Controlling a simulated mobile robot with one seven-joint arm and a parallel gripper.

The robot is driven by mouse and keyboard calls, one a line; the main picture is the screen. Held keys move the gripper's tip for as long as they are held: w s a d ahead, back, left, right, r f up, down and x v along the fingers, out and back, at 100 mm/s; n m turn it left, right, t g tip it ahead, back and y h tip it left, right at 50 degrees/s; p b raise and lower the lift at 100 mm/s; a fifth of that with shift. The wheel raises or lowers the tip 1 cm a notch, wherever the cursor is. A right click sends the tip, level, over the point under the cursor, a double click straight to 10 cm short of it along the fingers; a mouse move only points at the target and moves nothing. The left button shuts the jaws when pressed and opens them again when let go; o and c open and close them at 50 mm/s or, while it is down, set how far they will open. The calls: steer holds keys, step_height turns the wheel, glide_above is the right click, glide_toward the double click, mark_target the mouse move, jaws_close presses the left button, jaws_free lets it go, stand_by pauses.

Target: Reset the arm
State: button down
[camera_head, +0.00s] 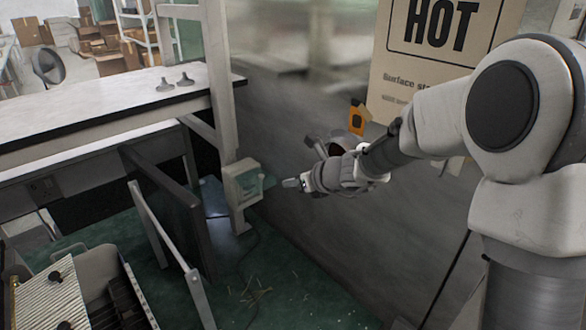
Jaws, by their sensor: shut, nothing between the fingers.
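My gripper (292,183) is at the end of my arm, which reaches in from the right side of the head camera view. It points left and hangs in front of the grey wall, over the green floor. Its fingers look shut and hold nothing. A pale box (242,183) on a post shows just left of the fingertips; I cannot tell how far apart they are in depth.
A white-topped table (100,108) with two small dark objects (175,81) stands at the left. A dark upright panel (168,205) and a metal rail (172,252) stand below it. A HOT sign (440,40) is behind my arm. Open green floor (300,290) lies below my gripper.

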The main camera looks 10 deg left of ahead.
steer(key=s+d+r+n+g+h, duration=0.1)
steer(key=s+d+r+n, duration=0.2)
steer(key=s+r+n, duration=0.35)
steer(key=s+d+r+n+g+h, duration=0.1)
steer(key=s+d+r+n, duration=0.25)
steer(key=s+n, duration=0.65)
steer(key=s+d+f+n+h, duration=0.1)
steer(key=s+d+n+h, duration=0.5)
steer(key=s+d+n, duration=0.5)
steer(key=s+d, duration=0.4)
steer(key=d, duration=0.1)
steer(key=shift+s+f, duration=0.15)
steer(key=shift+s, duration=0.1)
steer(key=shift+w+a, duration=0.1)
